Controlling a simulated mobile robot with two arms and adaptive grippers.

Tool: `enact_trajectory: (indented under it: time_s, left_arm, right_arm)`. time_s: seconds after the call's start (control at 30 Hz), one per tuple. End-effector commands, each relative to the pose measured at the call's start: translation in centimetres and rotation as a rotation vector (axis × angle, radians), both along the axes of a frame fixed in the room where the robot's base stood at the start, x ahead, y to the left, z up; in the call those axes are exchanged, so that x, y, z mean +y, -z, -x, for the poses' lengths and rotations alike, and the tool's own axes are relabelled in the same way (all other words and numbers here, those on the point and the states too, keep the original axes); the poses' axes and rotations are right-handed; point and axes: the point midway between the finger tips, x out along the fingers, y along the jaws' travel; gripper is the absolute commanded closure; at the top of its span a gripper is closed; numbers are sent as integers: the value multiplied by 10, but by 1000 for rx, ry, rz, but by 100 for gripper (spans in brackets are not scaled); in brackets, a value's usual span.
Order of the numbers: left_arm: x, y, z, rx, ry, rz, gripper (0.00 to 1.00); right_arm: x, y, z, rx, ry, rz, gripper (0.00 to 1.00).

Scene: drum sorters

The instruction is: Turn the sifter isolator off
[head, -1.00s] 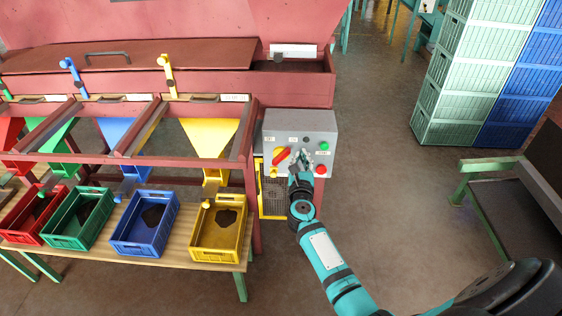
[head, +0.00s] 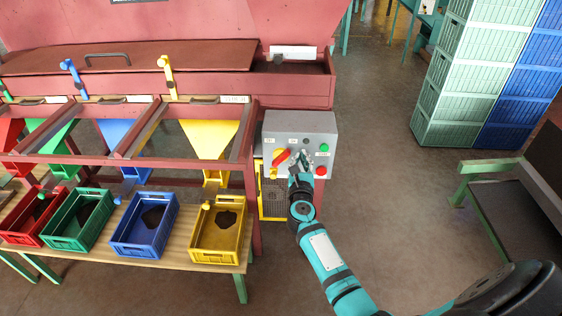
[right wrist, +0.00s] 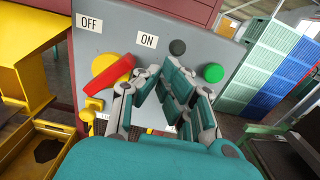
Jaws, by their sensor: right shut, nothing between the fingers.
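The sifter isolator is a red handle (head: 282,157) on a yellow disc, on the front of a grey control box (head: 325,133). In the right wrist view the red handle (right wrist: 108,77) slants up to the right, its upper end towards the ON label (right wrist: 148,40). The OFF label (right wrist: 88,23) is at the upper left. My right gripper (head: 301,157) is in front of the box, just right of the handle. In the right wrist view the gripper (right wrist: 162,76) is shut and empty. Whether a finger touches the handle I cannot tell. My left gripper is out of view.
A green button (right wrist: 212,73) and a dark round part (right wrist: 177,47) are right of the handle. A red button (head: 320,171) sits low on the box. The yellow crate (head: 218,247) stands on a bench to the left. Open floor lies to the right.

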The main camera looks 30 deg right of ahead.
Motion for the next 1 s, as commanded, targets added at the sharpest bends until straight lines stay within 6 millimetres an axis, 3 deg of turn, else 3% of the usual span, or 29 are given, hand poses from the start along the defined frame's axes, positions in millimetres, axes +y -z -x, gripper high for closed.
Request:
enact_trajectory:
  time_s: [0.57,1.0]
  left_arm:
    - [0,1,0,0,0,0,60]
    - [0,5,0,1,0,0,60]
  right_arm:
    - [0,0,-1,0,0,0,100]
    - [-7,0,-12,-1,-1,1,100]
